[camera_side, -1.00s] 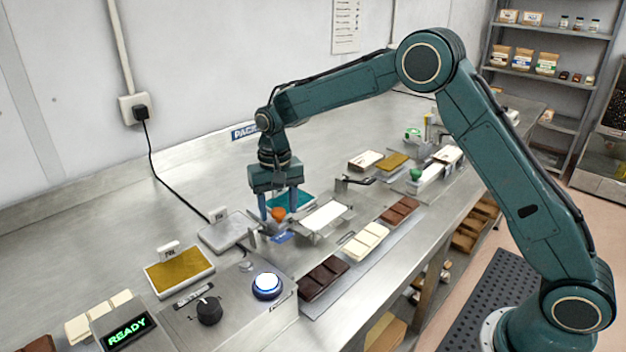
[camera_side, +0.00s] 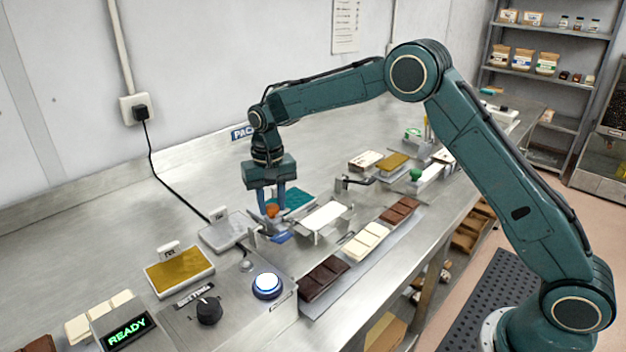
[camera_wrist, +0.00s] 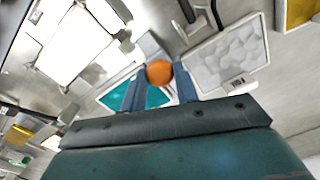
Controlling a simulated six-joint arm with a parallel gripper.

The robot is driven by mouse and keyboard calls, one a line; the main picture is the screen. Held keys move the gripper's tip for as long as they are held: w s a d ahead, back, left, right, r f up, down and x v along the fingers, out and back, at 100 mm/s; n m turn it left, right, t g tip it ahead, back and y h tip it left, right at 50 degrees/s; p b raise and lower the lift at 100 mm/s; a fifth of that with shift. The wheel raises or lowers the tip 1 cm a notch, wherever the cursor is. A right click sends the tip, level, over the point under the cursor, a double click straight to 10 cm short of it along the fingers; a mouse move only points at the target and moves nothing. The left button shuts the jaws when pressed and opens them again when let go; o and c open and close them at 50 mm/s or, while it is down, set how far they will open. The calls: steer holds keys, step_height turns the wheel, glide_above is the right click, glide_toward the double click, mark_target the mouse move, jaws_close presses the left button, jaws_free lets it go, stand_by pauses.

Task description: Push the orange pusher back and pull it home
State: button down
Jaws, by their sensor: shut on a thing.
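The orange pusher knob (camera_side: 271,211) stands at the near left end of a metal fixture with a white slab (camera_side: 324,216). My gripper (camera_side: 272,207) points down and is shut on the knob, a finger on each side. In the wrist view the orange knob (camera_wrist: 159,73) sits between the two blue fingertips (camera_wrist: 158,80). The pusher's lower part is mostly hidden by the fingers.
A teal mould (camera_side: 292,198) lies behind the fixture. A grey mould (camera_side: 226,232) lies to the left. A control box with a lit button (camera_side: 267,285) is in front. Chocolate bars (camera_side: 364,241) lie on a strip at right.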

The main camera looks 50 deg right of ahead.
steer(key=shift+w+r, duration=0.15)
steer(key=shift+w, duration=3.25)
steer(key=c, duration=1.1)
jaws_free()
steer(key=shift+o, duration=0.2)
step_height(320, 180, up, 14)
steer(key=shift+f, duration=0.25)
steer(key=shift+r, duration=0.15)
